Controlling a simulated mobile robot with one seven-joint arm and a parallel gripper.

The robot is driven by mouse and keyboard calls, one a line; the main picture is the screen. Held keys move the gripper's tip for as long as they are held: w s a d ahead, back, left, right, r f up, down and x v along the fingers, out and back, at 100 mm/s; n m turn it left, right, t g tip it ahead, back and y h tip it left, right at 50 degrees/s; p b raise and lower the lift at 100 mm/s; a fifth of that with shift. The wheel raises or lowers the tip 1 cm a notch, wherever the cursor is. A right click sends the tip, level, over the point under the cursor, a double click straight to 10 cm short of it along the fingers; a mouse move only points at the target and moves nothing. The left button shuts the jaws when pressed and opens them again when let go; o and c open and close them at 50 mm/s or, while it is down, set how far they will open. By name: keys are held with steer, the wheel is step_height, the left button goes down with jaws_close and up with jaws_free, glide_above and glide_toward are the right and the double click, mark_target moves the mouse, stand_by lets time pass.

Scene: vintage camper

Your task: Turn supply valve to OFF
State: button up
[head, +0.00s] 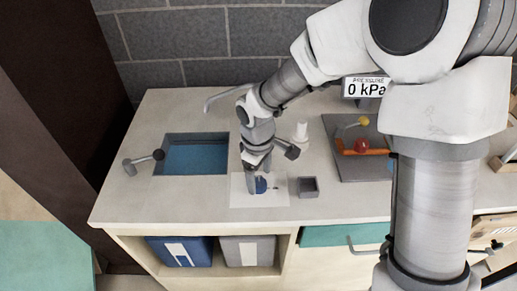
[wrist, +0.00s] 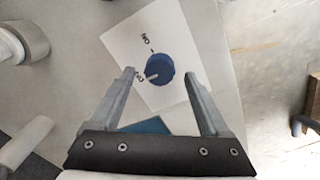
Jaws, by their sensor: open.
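The supply valve is a round blue knob (wrist: 159,66) with a white pointer, on a white plate (wrist: 125,40) with printed labels. It also shows in the head view (head: 261,186), partly hidden by my gripper. In the wrist view the pointer aims down and left, toward a small label beside my left finger. Another label lies above the knob. Both labels are too small to read surely. My gripper (wrist: 159,74) is open, with one finger on either side of the knob in that view and gaps between. I cannot tell whether it touches the knob.
A sign (head: 365,87) reads 0 kPa. A sink (head: 192,140) with a dark-ended lever (head: 143,161) is to the left. A small grey box (head: 307,187) stands right of the plate. A recessed tray (head: 352,172) with red and orange parts lies farther right. The front counter is clear.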

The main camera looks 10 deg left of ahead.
mark_target(259, 185)
step_height(259, 185, up, 15)
steer(key=p, duration=0.1)
steer(key=shift+s+a+r, duration=0.15)
steer(key=shift+s+r, duration=0.05)
steer(key=shift+s, duration=0.2)
steer(key=s+d+r+m+t, duration=0.1)
steer(key=s+d+r+m, duration=0.15)
steer(key=d, duration=0.45)
steer(key=s+d+r+m+t, duration=0.1)
steer(key=d+r+m, duration=0.3)
steer(key=d, duration=0.2)
steer(key=s+d+r+m+t, duration=0.2)
steer(key=s+d+m+t, duration=0.1)
steer(key=s+d+m, duration=0.4)
steer(key=shift+s+d+m, duration=0.35)
steer(key=shift+s+d, duration=0.8)
steer(key=shift+d, duration=0.7)
